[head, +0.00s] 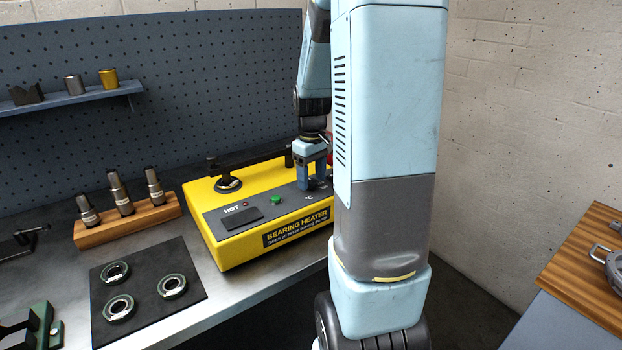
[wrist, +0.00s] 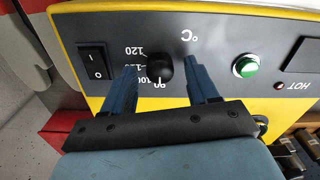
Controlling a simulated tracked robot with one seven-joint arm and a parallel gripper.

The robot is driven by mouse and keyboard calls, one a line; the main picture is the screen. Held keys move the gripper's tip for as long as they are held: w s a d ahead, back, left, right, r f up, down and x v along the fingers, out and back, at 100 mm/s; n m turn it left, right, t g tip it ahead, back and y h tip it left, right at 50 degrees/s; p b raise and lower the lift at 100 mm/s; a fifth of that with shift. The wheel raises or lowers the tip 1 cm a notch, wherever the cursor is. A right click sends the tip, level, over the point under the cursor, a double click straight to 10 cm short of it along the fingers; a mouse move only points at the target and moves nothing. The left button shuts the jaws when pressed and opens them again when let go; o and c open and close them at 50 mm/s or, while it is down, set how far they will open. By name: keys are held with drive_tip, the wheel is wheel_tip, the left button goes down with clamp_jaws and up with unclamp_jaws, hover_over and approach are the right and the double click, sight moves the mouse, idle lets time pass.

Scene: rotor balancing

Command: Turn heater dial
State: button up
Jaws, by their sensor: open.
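The yellow bearing heater (head: 232,250) stands on the bench with a grey control panel on top. In the wrist view its black dial (wrist: 159,68) sits on the panel under the °C mark, with numbers such as 120 and 100 beside it. My gripper (wrist: 163,74) is open, with one blue finger on each side of the dial; I cannot tell whether either finger touches it.
A rocker switch (wrist: 95,68) and a green button (wrist: 245,66) flank the dial. A black bar lies across the heater's back. A mat (head: 135,300) with bearing rings and a wooden block (head: 125,222) with metal tools stand to the left.

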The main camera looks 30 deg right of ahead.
drive_tip(key=shift+f, duration=0.45)
drive_tip(key=c, duration=1)
